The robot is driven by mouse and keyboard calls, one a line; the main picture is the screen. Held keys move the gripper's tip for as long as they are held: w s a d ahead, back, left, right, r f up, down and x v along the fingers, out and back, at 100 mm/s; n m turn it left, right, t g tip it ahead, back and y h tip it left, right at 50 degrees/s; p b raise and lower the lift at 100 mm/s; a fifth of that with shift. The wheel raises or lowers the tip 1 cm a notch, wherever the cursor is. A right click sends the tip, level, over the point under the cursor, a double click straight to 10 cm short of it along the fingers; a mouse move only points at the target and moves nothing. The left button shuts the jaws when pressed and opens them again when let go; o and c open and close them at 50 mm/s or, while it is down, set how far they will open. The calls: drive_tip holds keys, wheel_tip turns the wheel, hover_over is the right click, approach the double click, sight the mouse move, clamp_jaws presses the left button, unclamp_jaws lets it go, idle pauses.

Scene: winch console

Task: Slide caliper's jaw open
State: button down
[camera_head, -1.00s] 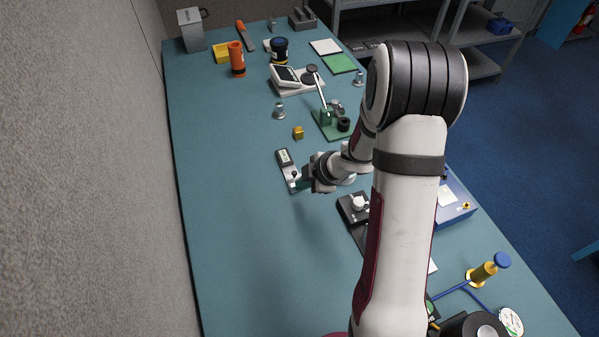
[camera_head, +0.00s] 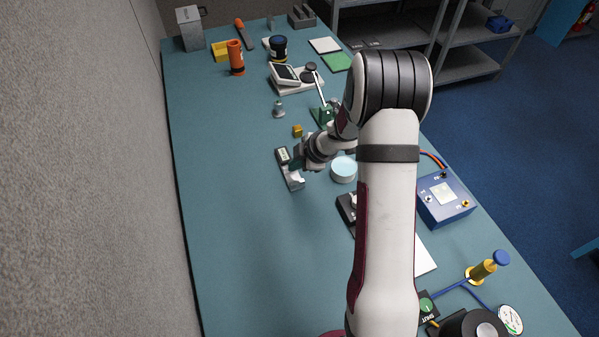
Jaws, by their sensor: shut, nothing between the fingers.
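My gripper (camera_head: 296,162) reaches in from the right, low over the caliper's middle, just below the display block. It is shut with nothing held. Its fingertips are small and dark here, so I cannot tell whether they touch the caliper. They hide part of its middle, and I cannot read how wide the jaw stands.
A small yellow block (camera_head: 297,131) and a metal weight (camera_head: 278,109) stand beyond the caliper. A pale round dish (camera_head: 343,170) is to its right. A blue box (camera_head: 445,197) sits at the right edge. The bench left of the caliper is clear.

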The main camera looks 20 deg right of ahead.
drive_tip(key=s, duration=0.1)
drive_tip(key=s+r, duration=0.1)
drive_tip(key=s, duration=0.1)
drive_tip(key=s+r, duration=0.1)
drive_tip(key=shift+s+a+r, duration=0.1)
drive_tip(key=shift+s+r, duration=0.1)
drive_tip(key=s+d+r+m+t+h, duration=0.1)
drive_tip(key=d+r+m+t+h, duration=0.15)
drive_tip(key=r, duration=0.55)
drive_tip(key=d+r+m+t+h, duration=0.1)
drive_tip(key=d+r+m+h, duration=0.25)
drive_tip(key=r, duration=0.45)
drive_tip(key=s+d+r+m+g+h, duration=0.1)
drive_tip(key=s+r+m+g+h, duration=0.15)
drive_tip(key=s+m, duration=0.3)
drive_tip(key=s+a+f+m+g+y, duration=0.1)
drive_tip(key=s+a+m+g+y, duration=0.2)
drive_tip(key=s+a, duration=0.6)
drive_tip(key=s+a+f+m+g+y, duration=0.2)
drive_tip(key=s+a+m, duration=0.4)
drive_tip(key=s+a, duration=0.3)
drive_tip(key=s+g+y, duration=0.1)
drive_tip(key=s+y, duration=0.1)
drive_tip(key=s, duration=0.2)
drive_tip(key=shift+s+f+g, duration=0.2)
drive_tip(key=shift+s+g, duration=0.1)
drive_tip(key=shift+s, duration=0.1)
